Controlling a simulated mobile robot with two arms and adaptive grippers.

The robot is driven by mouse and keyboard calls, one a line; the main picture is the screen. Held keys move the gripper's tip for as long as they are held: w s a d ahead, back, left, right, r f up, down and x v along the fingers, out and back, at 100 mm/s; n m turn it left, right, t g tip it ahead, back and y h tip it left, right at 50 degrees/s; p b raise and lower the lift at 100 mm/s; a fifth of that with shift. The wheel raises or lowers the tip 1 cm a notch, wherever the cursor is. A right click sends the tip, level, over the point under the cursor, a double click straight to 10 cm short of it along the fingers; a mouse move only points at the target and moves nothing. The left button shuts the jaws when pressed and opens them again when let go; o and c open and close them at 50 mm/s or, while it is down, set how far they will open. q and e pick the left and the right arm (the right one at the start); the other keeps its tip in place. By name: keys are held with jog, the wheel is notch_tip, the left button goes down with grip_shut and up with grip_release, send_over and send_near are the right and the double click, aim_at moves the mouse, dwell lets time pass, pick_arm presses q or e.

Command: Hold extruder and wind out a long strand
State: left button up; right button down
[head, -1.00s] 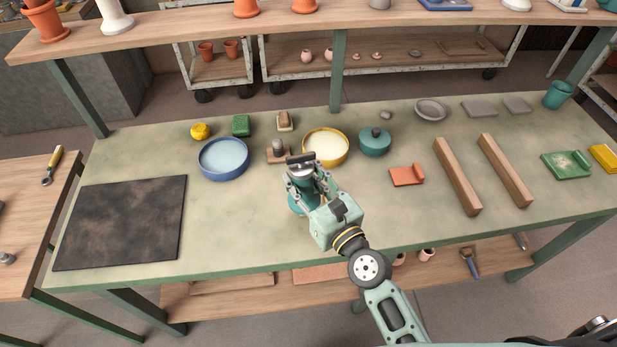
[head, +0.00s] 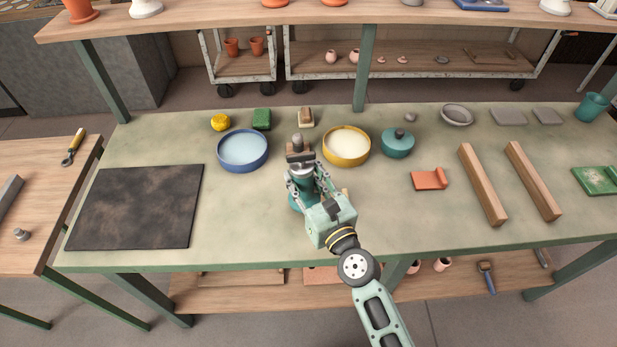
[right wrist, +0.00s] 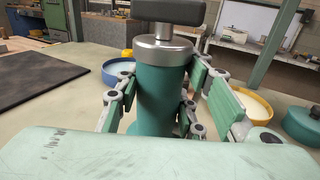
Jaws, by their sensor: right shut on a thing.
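The extruder stands upright on the table (head: 240,220), a teal cylinder with a silver collar and a dark crossbar handle on top. In the right wrist view its teal body (right wrist: 161,88) fills the middle, between the fingers. My right gripper (head: 316,178) is shut on the extruder's body from the front. The extruder's base is partly hidden by the gripper in the head view. No strand shows; the outlet cannot be made out. My left gripper is not in view.
A dark board (head: 136,206) lies to the left, with clear table between. Behind stand a blue bowl (head: 243,168) and a yellow bowl (head: 346,160). A teal lidded pot (head: 397,143), an orange piece (head: 430,180) and two wooden bars (head: 482,186) are to the right.

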jog(key=shift+w+a+f+b, duration=0.3)
jog(key=shift+a+f+b, duration=0.05)
jog(key=shift+a+f, duration=0.15)
jog(key=shift+w+a+f+b, duration=0.3)
jog(key=shift+a+f+b, duration=0.05)
jog(key=shift+a, duration=0.15)
jog(key=shift+f+b, duration=0.5)
jog(key=shift+f, duration=0.1)
dwell(0.7)
jog(key=shift+s+f, duration=0.15)
jog(key=shift+f, duration=0.15)
dwell(1.2)
jog(key=c, duration=1.8)
grip_release()
jog(key=shift+r, duration=0.1)
jog(key=c, duration=0.7)
jog(key=shift+f, duration=0.35)
